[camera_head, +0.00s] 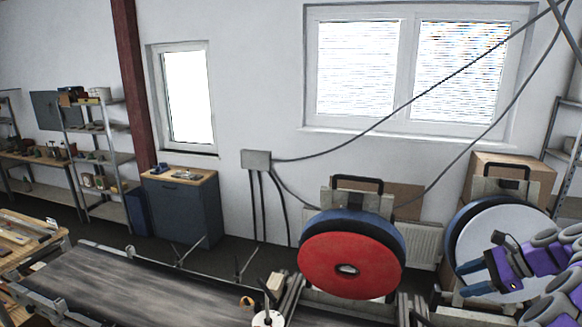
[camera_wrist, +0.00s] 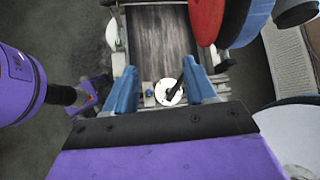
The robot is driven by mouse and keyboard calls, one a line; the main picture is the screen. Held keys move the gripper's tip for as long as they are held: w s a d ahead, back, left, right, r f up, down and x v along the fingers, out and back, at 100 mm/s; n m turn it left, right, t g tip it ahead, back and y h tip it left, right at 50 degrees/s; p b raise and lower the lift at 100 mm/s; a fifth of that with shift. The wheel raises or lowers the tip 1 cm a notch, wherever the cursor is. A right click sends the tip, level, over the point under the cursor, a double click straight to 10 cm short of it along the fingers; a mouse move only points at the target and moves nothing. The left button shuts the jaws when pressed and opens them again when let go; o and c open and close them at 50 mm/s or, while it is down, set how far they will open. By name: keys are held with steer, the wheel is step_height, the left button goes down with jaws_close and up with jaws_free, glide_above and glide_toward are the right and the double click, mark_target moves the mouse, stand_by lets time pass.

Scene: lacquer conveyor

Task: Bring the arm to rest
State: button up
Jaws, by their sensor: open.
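My gripper (camera_head: 461,280) is at the right of the head view, in front of a large white disc with a dark blue rim (camera_head: 490,235). Its two blue fingers are apart with nothing held between them. In the wrist view my gripper (camera_wrist: 160,74) also shows open. Beyond and between its fingers in that view, a small round white part with a black handle (camera_wrist: 168,92) lies at the end of the conveyor; I cannot tell its distance from the fingers.
The dark conveyor belt (camera_head: 140,290) runs along the lower left. A large red disc (camera_head: 350,265) stands beside it, left of my gripper. A grey cabinet (camera_head: 182,207), shelves (camera_head: 105,155) and a radiator (camera_head: 420,245) line the wall. Cables hang across the upper right.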

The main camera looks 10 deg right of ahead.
steer(key=a+f+n+g+b, duration=0.1)
steer(key=a+n+g+b, duration=0.4)
steer(key=a, duration=1.4)
steer(key=s+a+f+n+b, duration=0.2)
steer(key=s+a+n+b, duration=0.2)
steer(key=a, duration=0.3)
steer(key=s+a+f+n+b, duration=0.2)
steer(key=s+a+n+b, duration=0.1)
steer(key=a, duration=0.3)
steer(key=s+a+f+n+g+h+b, duration=0.1)
steer(key=s+a+f+n+h+b, duration=0.1)
steer(key=s+a+f+b, duration=0.3)
steer(key=s+a+f+n+g+h+b, duration=0.1)
steer(key=s+a+f+n, duration=0.1)
steer(key=s+f, duration=0.35)
steer(key=s+d+f+n+h+b, duration=0.1)
steer(key=s+f+n+h+b, duration=0.1)
steer(key=s+f, duration=0.4)
steer(key=s+d+f+n+h+b, duration=0.2)
steer(key=s+f+b, duration=0.3)
steer(key=s, duration=0.7)
step_height(320, 180, down, 2)
steer(key=shift+n+h, duration=0.4)
steer(key=shift+n, duration=0.3)
steer(key=shift+c, duration=0.3)
